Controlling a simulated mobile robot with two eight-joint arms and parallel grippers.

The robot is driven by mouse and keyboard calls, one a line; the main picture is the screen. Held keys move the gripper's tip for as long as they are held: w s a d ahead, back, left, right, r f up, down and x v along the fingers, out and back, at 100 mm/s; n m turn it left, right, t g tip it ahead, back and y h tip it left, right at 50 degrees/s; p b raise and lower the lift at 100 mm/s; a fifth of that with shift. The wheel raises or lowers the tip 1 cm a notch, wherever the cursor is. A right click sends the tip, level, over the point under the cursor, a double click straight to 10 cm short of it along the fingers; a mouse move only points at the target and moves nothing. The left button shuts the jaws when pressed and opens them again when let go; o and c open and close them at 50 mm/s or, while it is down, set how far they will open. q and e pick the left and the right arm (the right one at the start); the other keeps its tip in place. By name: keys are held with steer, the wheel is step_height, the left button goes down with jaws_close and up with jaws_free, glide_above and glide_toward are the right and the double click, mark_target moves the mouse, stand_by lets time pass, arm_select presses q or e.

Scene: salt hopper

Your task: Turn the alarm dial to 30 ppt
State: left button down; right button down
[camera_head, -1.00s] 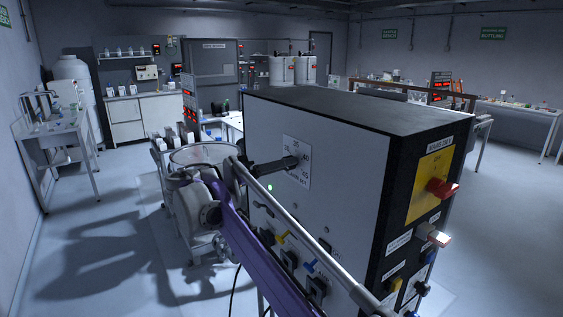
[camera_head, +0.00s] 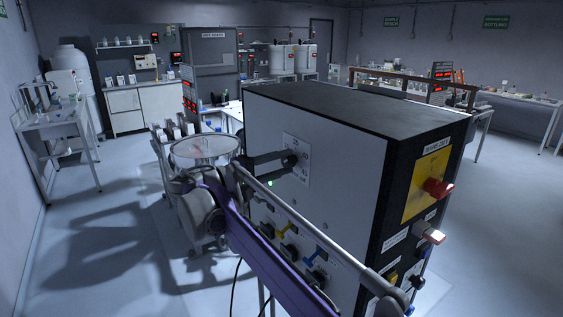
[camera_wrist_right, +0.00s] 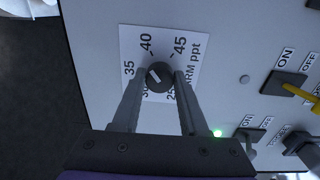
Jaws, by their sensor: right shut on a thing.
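The alarm dial (camera_wrist_right: 160,76) is a small dark round knob with a white pointer line, on a white scale label (camera_wrist_right: 190,72) marked in ppt. In the right wrist view its pointer line slants up and left, between the 35 and 40 marks. My right gripper (camera_wrist_right: 159,78) is shut on the dial, with one finger on each side of it. In the head view my right gripper (camera_head: 288,160) reaches the scale label (camera_head: 302,172) on the light side panel of the cabinet (camera_head: 340,150). My left gripper is in neither view.
A red knob (camera_head: 438,188) sticks out of the cabinet's dark end face. A round clear-topped vessel (camera_head: 205,147) stands close left of my arm.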

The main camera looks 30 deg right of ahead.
steer(key=n, duration=0.5)
steer(key=shift+n, duration=0.4)
steer(key=n, duration=0.5)
steer(key=shift+n+t, duration=0.3)
steer(key=shift+t, duration=0.1)
steer(key=n, duration=0.5)
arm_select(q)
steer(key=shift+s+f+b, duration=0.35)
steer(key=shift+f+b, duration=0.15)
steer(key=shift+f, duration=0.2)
arm_select(e)
steer(key=n, duration=0.6)
steer(key=shift+c, duration=2.2)
jaws_free()
steer(key=shift+r, duration=0.1)
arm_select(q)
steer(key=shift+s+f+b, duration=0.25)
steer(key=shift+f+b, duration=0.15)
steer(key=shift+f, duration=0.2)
arm_select(e)
steer(key=s+a, duration=0.1)
steer(key=a, duration=0.9)
steer(key=shift+a, duration=0.4)
